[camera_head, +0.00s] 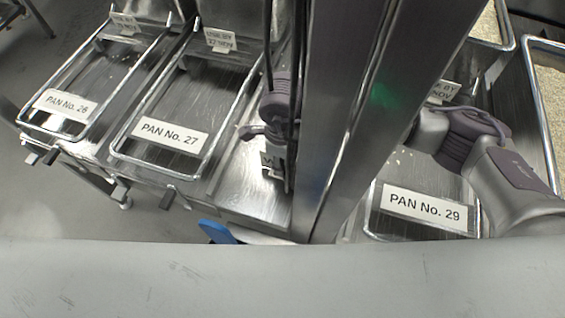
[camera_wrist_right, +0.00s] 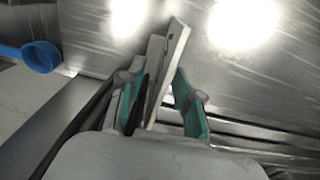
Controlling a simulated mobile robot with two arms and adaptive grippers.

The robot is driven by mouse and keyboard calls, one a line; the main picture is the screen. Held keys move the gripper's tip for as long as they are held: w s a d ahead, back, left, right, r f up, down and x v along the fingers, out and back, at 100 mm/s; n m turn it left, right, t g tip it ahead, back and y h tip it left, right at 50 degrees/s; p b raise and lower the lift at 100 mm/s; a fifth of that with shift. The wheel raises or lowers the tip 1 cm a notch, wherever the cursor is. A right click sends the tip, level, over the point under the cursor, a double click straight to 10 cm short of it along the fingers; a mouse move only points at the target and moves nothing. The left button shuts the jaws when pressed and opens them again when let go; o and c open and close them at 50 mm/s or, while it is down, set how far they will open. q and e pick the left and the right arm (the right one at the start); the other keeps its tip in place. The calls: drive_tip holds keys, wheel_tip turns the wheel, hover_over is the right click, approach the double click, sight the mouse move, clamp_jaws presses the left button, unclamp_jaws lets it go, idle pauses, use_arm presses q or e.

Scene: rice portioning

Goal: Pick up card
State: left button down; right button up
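In the right wrist view my right gripper (camera_wrist_right: 158,105) has its two teal-padded fingers apart. A thin pale card (camera_wrist_right: 172,55), seen nearly edge-on, stands up between them. A gap shows between the card and the right-hand finger; the other side is too close to judge contact. In the head view a small, partly hidden card (camera_head: 270,165) with dark print shows beside the column, below a grey and purple arm part. My right gripper's fingers are not clear there, and my left gripper is not in view.
Wire-framed pans carry labels for Pan No. 26 (camera_head: 62,104), Pan No. 27 (camera_head: 169,137) and Pan No. 29 (camera_head: 425,206). A blue scoop (camera_head: 217,232) lies in front; it also shows in the wrist view (camera_wrist_right: 41,56). A metal column (camera_head: 345,100) blocks the middle.

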drive_tip(key=shift+f, duration=0.6)
drive_tip(key=shift+f+b, duration=0.25)
drive_tip(key=shift+b, duration=0.2)
clamp_jaws()
